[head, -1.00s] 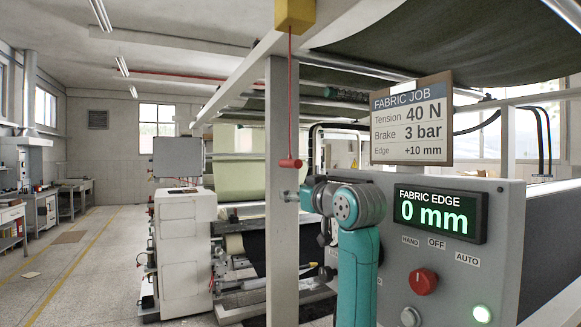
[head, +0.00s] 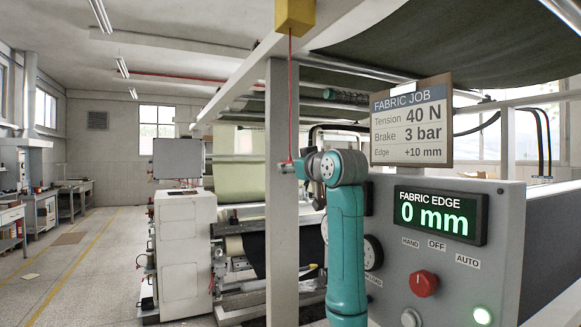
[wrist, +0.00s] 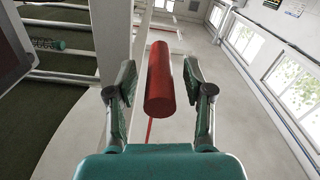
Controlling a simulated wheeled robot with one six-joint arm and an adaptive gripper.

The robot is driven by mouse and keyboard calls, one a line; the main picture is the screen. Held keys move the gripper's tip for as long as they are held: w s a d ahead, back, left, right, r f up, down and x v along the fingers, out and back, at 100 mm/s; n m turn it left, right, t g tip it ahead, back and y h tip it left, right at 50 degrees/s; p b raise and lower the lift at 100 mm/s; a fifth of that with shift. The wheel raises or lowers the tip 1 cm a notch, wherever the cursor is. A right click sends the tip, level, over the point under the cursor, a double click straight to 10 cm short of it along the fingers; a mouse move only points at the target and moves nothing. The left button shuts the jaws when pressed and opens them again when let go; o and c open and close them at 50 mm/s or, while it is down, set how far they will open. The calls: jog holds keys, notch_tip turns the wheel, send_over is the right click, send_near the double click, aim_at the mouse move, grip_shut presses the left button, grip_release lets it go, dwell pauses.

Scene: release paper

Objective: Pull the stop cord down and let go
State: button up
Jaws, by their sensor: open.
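The red stop cord (head: 290,95) hangs straight down from a yellow box (head: 295,16) on the overhead beam. In the wrist view its red cylindrical handle (wrist: 160,88) lies between the two fingers of my gripper (wrist: 160,76). The fingers are open, with a visible gap on each side of the handle. A short piece of the cord (wrist: 150,130) shows past the handle's near end. In the head view my gripper (head: 288,167) is at the cord's lower end, and the handle is mostly hidden there.
A grey upright post (head: 282,230) stands right behind the cord. The control panel (head: 385,285) with a red knob (head: 424,283) and a green display (head: 437,215) is to the right. A job sign (head: 411,122) stands above it. Open floor (head: 95,265) lies left.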

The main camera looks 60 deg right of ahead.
jog(key=shift+x, duration=0.8)
jog(key=shift+c, duration=0.3)
grip_shut()
jog(key=shift+f, duration=2.1)
jog(key=shift+o, duration=0.3)
grip_release()
